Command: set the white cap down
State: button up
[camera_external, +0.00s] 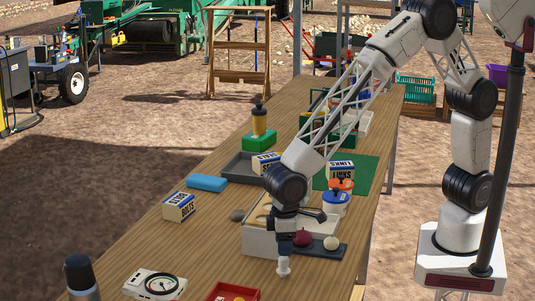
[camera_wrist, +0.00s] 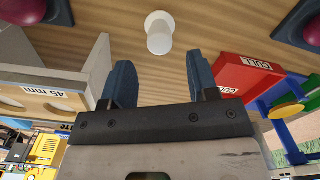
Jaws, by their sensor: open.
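The white cap (camera_external: 283,268) stands on the wooden table near its front part, below my gripper. In the wrist view the white cap (camera_wrist: 159,36) shows a round flange against the table and a narrower stem pointing toward the camera. My gripper (camera_wrist: 162,68) has its two blue fingers spread, with the cap just beyond the fingertips and clear wood visible on either side of it. In the external view my gripper (camera_external: 284,246) points down above the cap, and the fingers are too small there to tell their gap.
A pale board marked 45 mm (camera_wrist: 55,92) stands left in the wrist view; a red CULL tray (camera_wrist: 245,72) is at right. A red onion (camera_external: 303,238) and a pale onion (camera_external: 331,243) sit on a dark tray beside my gripper. A gauge (camera_external: 155,284) lies front left.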

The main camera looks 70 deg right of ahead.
aim_at(284, 258)
jog(key=shift+r, duration=2.65)
jog(key=s+d+r+m, duration=0.1)
jog(key=d+r, duration=0.4)
jog(key=d, duration=0.5)
jog(key=s+d+r+t, duration=0.15)
jog(key=d+r, duration=0.35)
jog(key=d, duration=0.5)
jog(key=s+d+r+m, duration=0.1)
jog(key=d+r, duration=0.4)
jog(key=d, duration=0.5)
jog(key=s+d+r+m+t, duration=0.1)
jog(key=s+d+r+m, duration=0.1)
jog(key=s+d, duration=1.8)
jog(key=shift+d+m, duration=0.3)
jog(key=shift+d, duration=0.15)
